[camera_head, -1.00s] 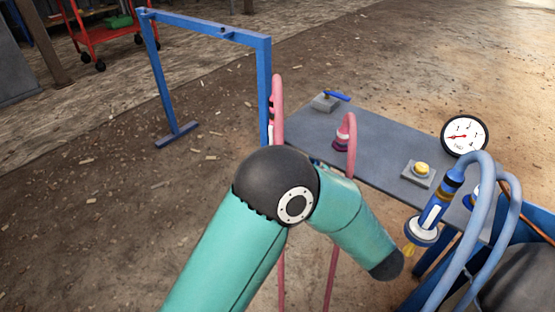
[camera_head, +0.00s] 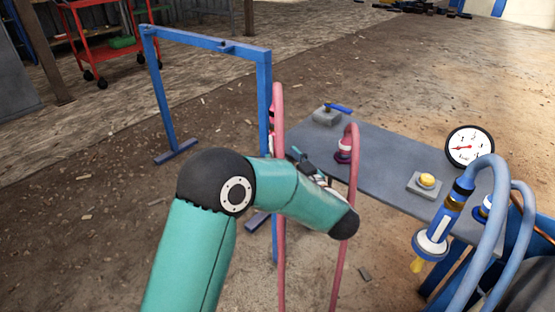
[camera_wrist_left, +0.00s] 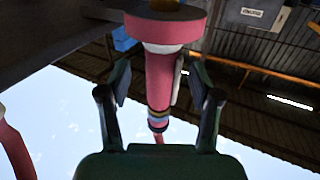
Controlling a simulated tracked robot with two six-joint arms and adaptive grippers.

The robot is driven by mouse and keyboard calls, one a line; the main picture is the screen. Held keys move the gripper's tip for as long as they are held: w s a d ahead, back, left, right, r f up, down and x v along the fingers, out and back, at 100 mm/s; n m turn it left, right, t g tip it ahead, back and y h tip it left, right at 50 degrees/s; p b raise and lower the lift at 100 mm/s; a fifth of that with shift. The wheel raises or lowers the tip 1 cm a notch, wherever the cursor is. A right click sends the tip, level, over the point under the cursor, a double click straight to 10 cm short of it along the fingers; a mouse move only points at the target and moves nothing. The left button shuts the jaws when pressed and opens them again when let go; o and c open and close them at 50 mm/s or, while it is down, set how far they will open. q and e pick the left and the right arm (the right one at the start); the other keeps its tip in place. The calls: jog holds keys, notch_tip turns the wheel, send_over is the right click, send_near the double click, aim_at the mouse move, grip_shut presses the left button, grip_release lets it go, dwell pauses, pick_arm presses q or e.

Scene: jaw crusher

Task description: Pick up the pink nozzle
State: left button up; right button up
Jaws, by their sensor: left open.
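A pink nozzle (camera_head: 344,150) with a pale band and a dark pink flange stands at the near edge of the grey table, its hose looping over. A second pink hose (camera_head: 278,150) loops beside the blue frame; its end is mostly hidden. My left gripper (camera_head: 298,156) is between the two hoses, partly behind its arm. In the left wrist view, my left gripper (camera_wrist_left: 160,88) is open. A pink nozzle (camera_wrist_left: 160,75) with a wide flange lies between its fingers, with gaps on both sides. I cannot tell for sure which nozzle that is. My right gripper is not in view.
The grey table (camera_head: 390,165) holds a blue-handled valve (camera_head: 328,114), a yellow button (camera_head: 427,181) and a gauge (camera_head: 469,147). A blue frame (camera_head: 210,42) stands to the left. Open ground lies left and beyond.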

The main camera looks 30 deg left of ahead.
aim_at(280, 155)
pick_arm(q)
jog(key=b+x, duration=0.1)
jog(key=x, duration=0.2)
jog(key=shift+a+f, duration=0.1)
jog(key=shift+a, duration=0.15)
grip_shut()
